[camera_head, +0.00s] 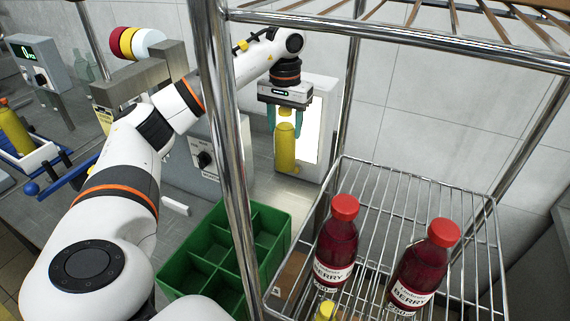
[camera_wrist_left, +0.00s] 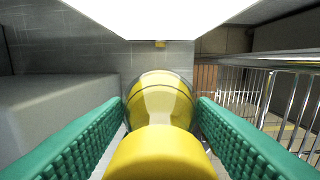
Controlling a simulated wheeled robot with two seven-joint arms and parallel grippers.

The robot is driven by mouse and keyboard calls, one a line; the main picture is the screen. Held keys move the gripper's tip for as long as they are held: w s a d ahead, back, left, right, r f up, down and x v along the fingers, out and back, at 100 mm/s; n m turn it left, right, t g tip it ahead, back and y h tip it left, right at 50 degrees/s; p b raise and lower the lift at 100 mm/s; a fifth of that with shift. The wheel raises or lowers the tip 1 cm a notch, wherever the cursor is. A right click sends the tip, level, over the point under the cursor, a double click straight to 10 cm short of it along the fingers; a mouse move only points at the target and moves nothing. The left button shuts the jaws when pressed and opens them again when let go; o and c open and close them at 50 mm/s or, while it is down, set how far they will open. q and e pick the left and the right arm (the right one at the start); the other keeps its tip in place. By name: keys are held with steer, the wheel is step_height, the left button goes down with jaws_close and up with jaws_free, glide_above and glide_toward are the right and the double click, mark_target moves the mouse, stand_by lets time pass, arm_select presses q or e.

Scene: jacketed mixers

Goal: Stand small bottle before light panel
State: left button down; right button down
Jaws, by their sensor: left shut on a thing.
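My left gripper (camera_head: 285,118) points down and is shut on a small yellow bottle (camera_head: 285,148) by its upper part. The bottle hangs upright in front of the bright light panel (camera_head: 309,128) on the steel counter. I cannot tell whether its base touches the counter. In the left wrist view the yellow cap and shoulder of the bottle (camera_wrist_left: 160,100) sit between the two green ribbed fingers, and the white light panel (camera_wrist_left: 160,15) fills the top edge. My right gripper is not in view.
A wire rack (camera_head: 375,170) with two red-capped berry bottles (camera_head: 336,245) stands at the right, its post (camera_head: 228,130) in front of my arm. A green divided crate (camera_head: 208,238) is below. A grey box with a knob (camera_head: 205,160) stands left of the panel.

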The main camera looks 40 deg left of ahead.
mark_target(285, 159)
arm_select(q)
step_height(285, 159, down, 10)
steer(key=shift+s+r+p, duration=0.1)
steer(key=shift+r+p, duration=0.1)
steer(key=shift+p, duration=0.4)
steer(key=shift+f, duration=0.3)
steer(key=c, duration=0.6)
jaws_free()
step_height(285, 159, up, 12)
steer(key=shift+b, duration=0.75)
steer(key=shift+f, duration=0.1)
